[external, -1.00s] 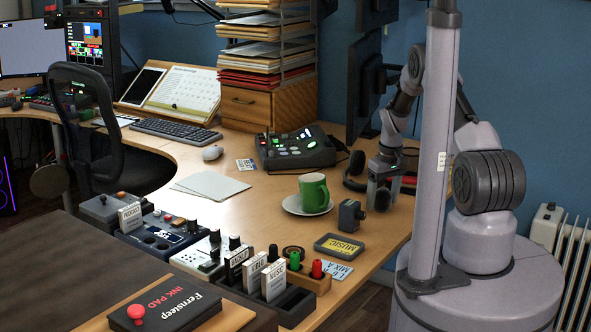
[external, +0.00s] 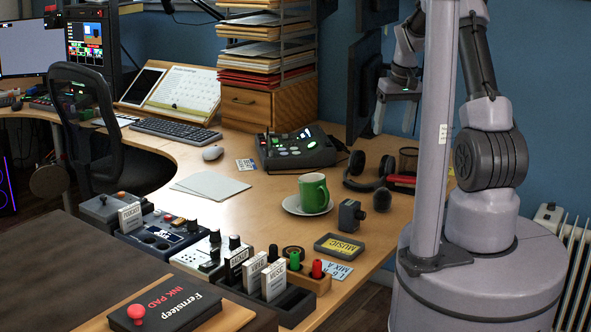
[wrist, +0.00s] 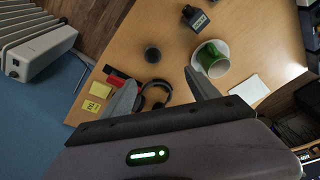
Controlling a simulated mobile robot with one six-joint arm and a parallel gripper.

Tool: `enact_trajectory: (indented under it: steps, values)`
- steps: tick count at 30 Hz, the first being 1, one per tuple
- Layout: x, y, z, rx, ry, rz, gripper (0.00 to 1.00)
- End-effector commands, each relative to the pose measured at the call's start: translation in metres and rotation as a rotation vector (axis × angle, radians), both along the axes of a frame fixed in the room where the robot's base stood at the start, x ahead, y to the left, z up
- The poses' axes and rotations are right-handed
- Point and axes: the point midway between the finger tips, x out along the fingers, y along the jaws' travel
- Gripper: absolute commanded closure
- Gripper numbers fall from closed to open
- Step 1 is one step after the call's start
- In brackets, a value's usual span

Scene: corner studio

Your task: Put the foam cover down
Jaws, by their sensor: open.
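The foam cover (external: 382,199) is a small dark, rounded piece standing on the desk near its right edge, beside a small dark box-shaped device (external: 350,216). In the wrist view the foam cover (wrist: 152,54) shows as a dark round shape on bare wood, apart from the things around it. My gripper (external: 396,118) is raised above the far right part of the desk, clear of the foam cover. Its fingers are apart and nothing is between them; both fingers also show in the wrist view (wrist: 160,80).
Headphones (external: 368,172), a red item (external: 400,180) and a dark mesh cup (external: 408,160) are behind the foam cover. A green mug (external: 314,193) stands on a white saucer (external: 290,205) to the left.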

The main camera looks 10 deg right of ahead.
Motion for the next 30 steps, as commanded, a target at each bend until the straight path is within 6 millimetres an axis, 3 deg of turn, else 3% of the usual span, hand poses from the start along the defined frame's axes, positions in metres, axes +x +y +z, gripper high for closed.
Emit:
enact_trajectory:
  steps: [1, 3, 6, 9, 12, 17, 30]
  values:
    - [-0.028, 0.005, 0.041, 0.022, -0.041, -0.056, 0.31]
    - [-0.078, 0.012, 0.086, 0.066, -0.087, -0.153, 0.31]
    - [-0.158, 0.021, 0.126, 0.140, -0.150, -0.290, 0.31]
    - [-0.225, 0.029, 0.135, 0.211, -0.195, -0.400, 0.31]
    - [-0.266, 0.033, 0.129, 0.261, -0.222, -0.472, 0.31]
    - [-0.288, 0.036, 0.122, 0.292, -0.233, -0.514, 0.31]
    - [-0.287, 0.036, 0.122, 0.292, -0.234, -0.512, 0.31]
